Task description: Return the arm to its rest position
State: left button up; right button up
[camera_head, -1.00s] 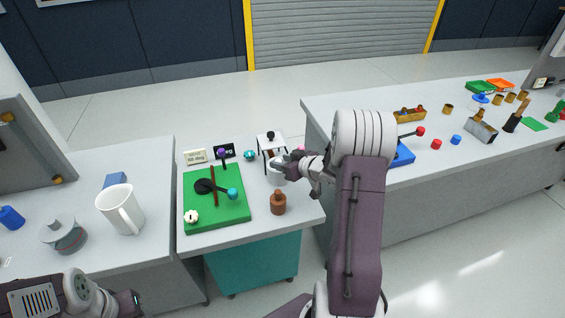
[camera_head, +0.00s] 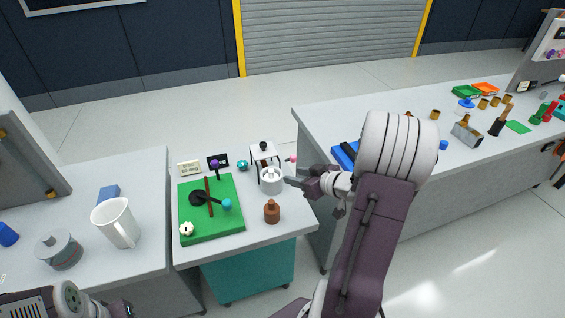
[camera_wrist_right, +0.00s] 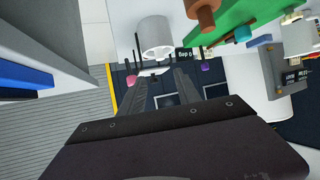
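The white pot also shows in the wrist view (camera_wrist_right: 156,36), beyond the fingertips. It stands upright in front of a small white-topped stand (camera_head: 264,150). My left gripper (camera_head: 124,309) is at the bottom left edge of the head view, mostly cut off, and its fingers are unclear.
A green board (camera_head: 222,225) with a lever and a brown bottle (camera_head: 271,212) are on the small middle table. A white mug (camera_head: 116,222) stands on the left table. The right table (camera_head: 318,119) holds trays and several small items. Floor shows between the tables.

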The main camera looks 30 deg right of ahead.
jog(key=w+a+r+n+y+p, duration=0.1)
jog(key=w+a+r+n+p, duration=0.2)
jog(key=a, duration=0.6)
jog(key=w+a+r+y+p, duration=0.1)
jog(key=w+a+r, duration=0.25)
jog(key=a, duration=0.65)
jog(key=s+f+m+g+h, duration=0.2)
jog(key=s+f+g, duration=0.2)
jog(key=s, duration=0.6)
jog(key=s+f+m+g+h, duration=0.1)
jog(key=s+f+m+g, duration=0.2)
jog(key=s, duration=0.8)
notch_tip(320, 180, down, 2)
jog(key=g, duration=0.3)
jog(key=shift+d+g+h+p, duration=0.3)
jog(key=shift+g+h+p, duration=0.05)
jog(key=shift+g+h, duration=0.05)
